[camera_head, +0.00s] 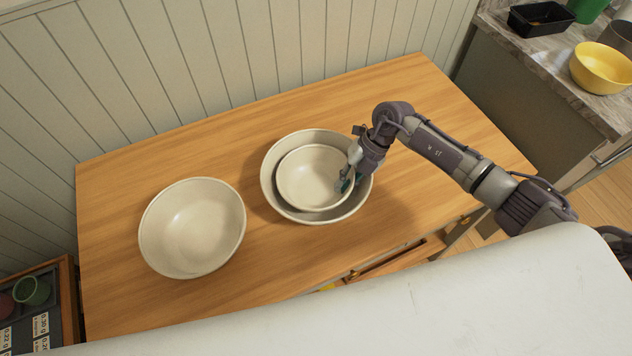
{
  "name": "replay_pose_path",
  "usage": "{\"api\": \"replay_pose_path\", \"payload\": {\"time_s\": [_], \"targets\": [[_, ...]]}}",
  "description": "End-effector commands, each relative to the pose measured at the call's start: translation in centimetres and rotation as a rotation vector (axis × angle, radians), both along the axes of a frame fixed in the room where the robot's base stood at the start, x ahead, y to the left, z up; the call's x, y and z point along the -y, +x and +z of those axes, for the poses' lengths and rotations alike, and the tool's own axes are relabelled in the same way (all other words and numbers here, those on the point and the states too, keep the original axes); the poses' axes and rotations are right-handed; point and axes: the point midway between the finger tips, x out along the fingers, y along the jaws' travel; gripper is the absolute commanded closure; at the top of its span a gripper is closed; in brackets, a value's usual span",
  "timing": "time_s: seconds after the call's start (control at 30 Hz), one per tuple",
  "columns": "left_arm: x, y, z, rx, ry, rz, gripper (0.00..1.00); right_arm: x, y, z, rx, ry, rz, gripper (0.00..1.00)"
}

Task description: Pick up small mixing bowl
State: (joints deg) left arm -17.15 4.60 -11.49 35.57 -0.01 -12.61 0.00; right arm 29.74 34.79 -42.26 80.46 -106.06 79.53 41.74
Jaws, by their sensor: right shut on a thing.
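The small mixing bowl (308,178) is cream-white and sits within a larger cream bowl (283,205) on the wooden table. My right gripper (348,180) comes in from the right and is shut on the small bowl's right rim. The fingertips are small in view and partly hidden against the rim. I cannot tell whether the small bowl touches the larger bowl's bottom. My left gripper is not in view.
Another cream bowl (192,228) stands on the wooden table (130,180), to the left. A panelled wall is behind the table. A counter at the right holds a yellow bowl (602,68) and a black tray (540,18). A partly open drawer (400,258) shows at the table's front.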

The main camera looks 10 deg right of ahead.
Motion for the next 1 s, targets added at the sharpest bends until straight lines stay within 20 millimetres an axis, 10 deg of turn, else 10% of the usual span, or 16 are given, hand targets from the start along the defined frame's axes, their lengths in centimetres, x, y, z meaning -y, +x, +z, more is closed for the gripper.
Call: {"api": "replay_pose_path", "payload": {"time_s": [0.47, 1.0], "targets": [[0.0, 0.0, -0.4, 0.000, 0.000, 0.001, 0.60, 0.4, 0.0, 0.5, -0.004, -0.012, -0.004, 1.00], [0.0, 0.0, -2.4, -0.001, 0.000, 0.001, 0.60, 0.2, 0.0, 9.5, 0.002, -0.004, -0.003, 1.00]]}}
